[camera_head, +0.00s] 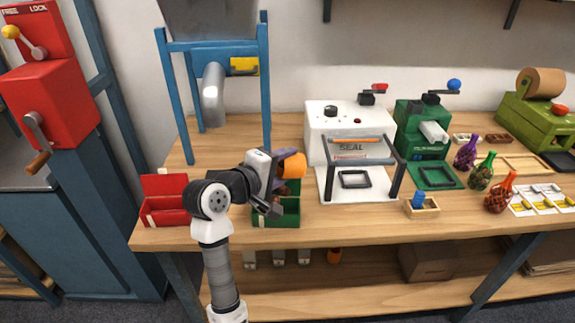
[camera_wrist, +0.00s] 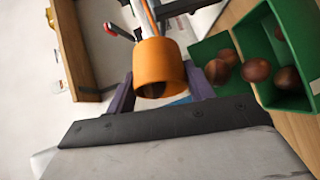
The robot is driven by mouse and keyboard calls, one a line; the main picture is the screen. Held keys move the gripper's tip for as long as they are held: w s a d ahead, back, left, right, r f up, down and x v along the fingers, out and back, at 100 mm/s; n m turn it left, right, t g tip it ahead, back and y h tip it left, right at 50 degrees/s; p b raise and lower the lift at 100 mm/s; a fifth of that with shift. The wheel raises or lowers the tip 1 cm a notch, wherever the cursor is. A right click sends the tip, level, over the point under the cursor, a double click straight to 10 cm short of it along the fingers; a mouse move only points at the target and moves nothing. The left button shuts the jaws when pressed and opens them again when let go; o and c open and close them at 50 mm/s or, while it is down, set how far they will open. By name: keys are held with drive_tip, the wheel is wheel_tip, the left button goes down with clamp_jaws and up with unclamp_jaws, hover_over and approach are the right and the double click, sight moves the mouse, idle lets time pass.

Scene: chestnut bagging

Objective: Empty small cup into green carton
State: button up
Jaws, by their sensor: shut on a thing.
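My gripper (camera_head: 279,162) is shut on a small orange cup (camera_head: 293,165) and holds it above the green carton (camera_head: 290,219). In the wrist view the orange cup (camera_wrist: 160,66) sits between my two purple fingers, tilted, with something dark showing at its mouth. The green carton (camera_wrist: 216,44) stands open, with several brown chestnuts (camera_wrist: 257,70) in it. The head view also shows chestnuts (camera_head: 283,190) at the carton, partly hidden by my arm. I cannot tell how much is left inside the cup.
An open red carton (camera_head: 165,209) stands left of my arm. A blue frame with a metal spout (camera_head: 213,95) stands behind. A white sealing machine (camera_head: 335,130), a green machine (camera_head: 421,130) and filled net bags (camera_head: 500,192) are to the right. A small wooden tray (camera_head: 422,209) sits near the front edge.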

drive_tip(key=shift+s+a+f+n+t+h+b, duration=0.15)
drive_tip(key=shift+f+n+t+h+b, duration=0.3)
drive_tip(key=shift+b, duration=1.1)
drive_tip(key=shift+w+a+f+n+t+h+b, duration=0.1)
drive_tip(key=shift+a+f+n+t+h+b, duration=0.35)
drive_tip(key=shift+b, duration=1.05)
drive_tip(key=b, duration=0.1)
drive_tip(key=t+h+b, duration=0.1)
drive_tip(key=b, duration=0.1)
drive_tip(key=shift+s+r+n+h, duration=0.1)
drive_tip(key=shift+r+n+h, duration=0.2)
drive_tip(key=shift+r+n, duration=0.1)
drive_tip(key=shift+a+r+n+t+b, duration=0.1)
drive_tip(key=shift+n+t+b, duration=0.2)
drive_tip(key=shift+b, duration=0.2)
drive_tip(key=shift+r, duration=0.15)
